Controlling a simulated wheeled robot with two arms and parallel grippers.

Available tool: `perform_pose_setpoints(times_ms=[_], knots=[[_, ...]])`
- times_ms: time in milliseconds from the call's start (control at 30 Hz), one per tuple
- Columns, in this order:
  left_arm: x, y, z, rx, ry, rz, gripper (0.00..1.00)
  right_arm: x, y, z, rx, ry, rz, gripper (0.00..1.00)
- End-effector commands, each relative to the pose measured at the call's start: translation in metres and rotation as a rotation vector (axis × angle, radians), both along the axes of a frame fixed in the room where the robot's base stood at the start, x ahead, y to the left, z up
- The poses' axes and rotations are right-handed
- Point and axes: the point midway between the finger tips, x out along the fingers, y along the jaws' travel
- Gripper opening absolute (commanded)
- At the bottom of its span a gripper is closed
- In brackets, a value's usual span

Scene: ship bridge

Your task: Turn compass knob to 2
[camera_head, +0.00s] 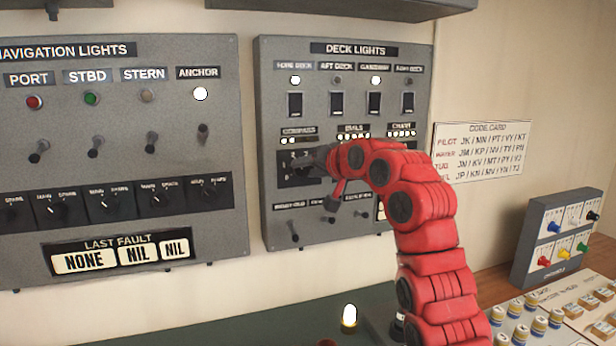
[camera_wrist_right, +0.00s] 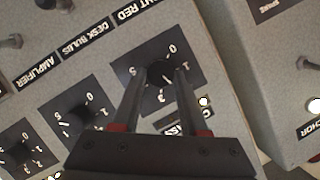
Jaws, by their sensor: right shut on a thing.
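The compass knob sits on a black dial plate (camera_head: 296,179) under the COMPASS label (camera_head: 299,131) at the lower left of the DECK LIGHTS panel. My right gripper (camera_head: 318,162) reaches it from the right, at the end of the red arm. In the right wrist view the two dark fingers of my right gripper (camera_wrist_right: 162,76) stand on either side of the compass knob (camera_wrist_right: 160,72) and are shut on it. The dial figures appear turned over there, and the fingers cover part of the dial. I cannot read the pointer surely. My left gripper is out of view.
Other black dials (camera_wrist_right: 75,115) sit beside this one in the wrist view. Small toggles (camera_head: 293,230) lie below the knob row. The NAVIGATION LIGHTS panel (camera_head: 120,220) stands left across a gap. A code card (camera_head: 480,150) hangs to the right.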

Motion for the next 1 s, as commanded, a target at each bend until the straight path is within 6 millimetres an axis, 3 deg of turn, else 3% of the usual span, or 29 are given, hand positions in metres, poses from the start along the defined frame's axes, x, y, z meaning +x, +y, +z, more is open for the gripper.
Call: perform_pose_setpoints(times_ms=[667, 700, 867, 1000], knots=[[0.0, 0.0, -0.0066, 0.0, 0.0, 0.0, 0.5, -0.0002, 0.0012, -0.0012, -0.066, -0.018, 0.001, 0.0], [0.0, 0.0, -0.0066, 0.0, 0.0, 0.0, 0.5, -0.0002, 0.0011, -0.0012, -0.066, -0.018, 0.001, 0.45], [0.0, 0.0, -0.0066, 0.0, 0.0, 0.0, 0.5, -0.0002, 0.0011, -0.0006, -0.066, -0.018, 0.001, 0.73], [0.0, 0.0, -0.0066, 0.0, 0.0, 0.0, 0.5, -0.0003, 0.0011, -0.0003, -0.065, -0.019, 0.001, 0.73]])
